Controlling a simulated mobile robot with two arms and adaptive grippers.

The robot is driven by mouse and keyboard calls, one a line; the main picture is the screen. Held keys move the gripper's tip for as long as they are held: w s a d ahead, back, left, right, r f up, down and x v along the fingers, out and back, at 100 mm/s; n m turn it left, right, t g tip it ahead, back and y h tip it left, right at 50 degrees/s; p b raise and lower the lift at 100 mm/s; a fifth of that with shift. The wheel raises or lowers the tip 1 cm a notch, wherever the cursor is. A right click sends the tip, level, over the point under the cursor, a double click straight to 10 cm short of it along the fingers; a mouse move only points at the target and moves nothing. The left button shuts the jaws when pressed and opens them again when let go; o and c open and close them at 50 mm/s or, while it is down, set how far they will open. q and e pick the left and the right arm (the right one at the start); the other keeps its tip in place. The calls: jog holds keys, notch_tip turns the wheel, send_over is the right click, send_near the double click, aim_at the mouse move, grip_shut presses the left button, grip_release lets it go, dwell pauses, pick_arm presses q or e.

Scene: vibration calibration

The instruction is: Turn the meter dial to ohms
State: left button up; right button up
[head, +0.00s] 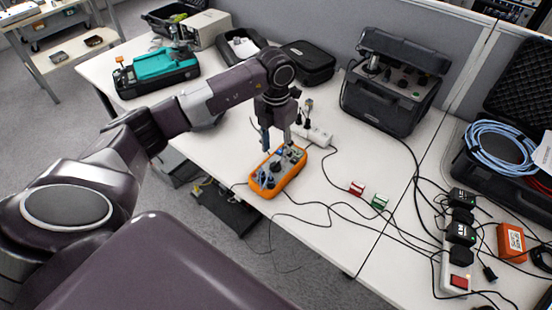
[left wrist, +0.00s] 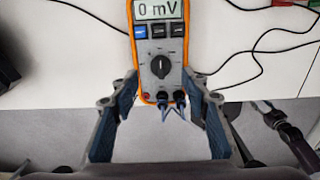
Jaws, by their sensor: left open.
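The orange and grey meter (head: 270,181) lies face up near the front edge of the white table. In the left wrist view the meter (left wrist: 146,52) shows "0 mV" on its display (left wrist: 159,9). Its round dark dial (left wrist: 161,66) sits mid-body, the knob roughly in line with the meter's length. Leads are plugged in at its lower end. My left gripper (head: 276,146) points down over the meter. In the wrist view its open fingers (left wrist: 160,82) stand on either side of the meter's lower end, with nothing gripped.
A white power strip (head: 313,134) lies just behind the meter, and dark cables run across the table around it. Small red (head: 357,188) and green (head: 379,202) items lie to the right. A black equipment case (head: 385,105) stands farther back. The table's front edge is close to the meter.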

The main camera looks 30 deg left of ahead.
aim_at(276, 163)
pick_arm(q)
notch_tip(276, 163, down, 5)
dwell(0.3)
jog(key=c, duration=1.1)
jog(key=shift+c, duration=0.2)
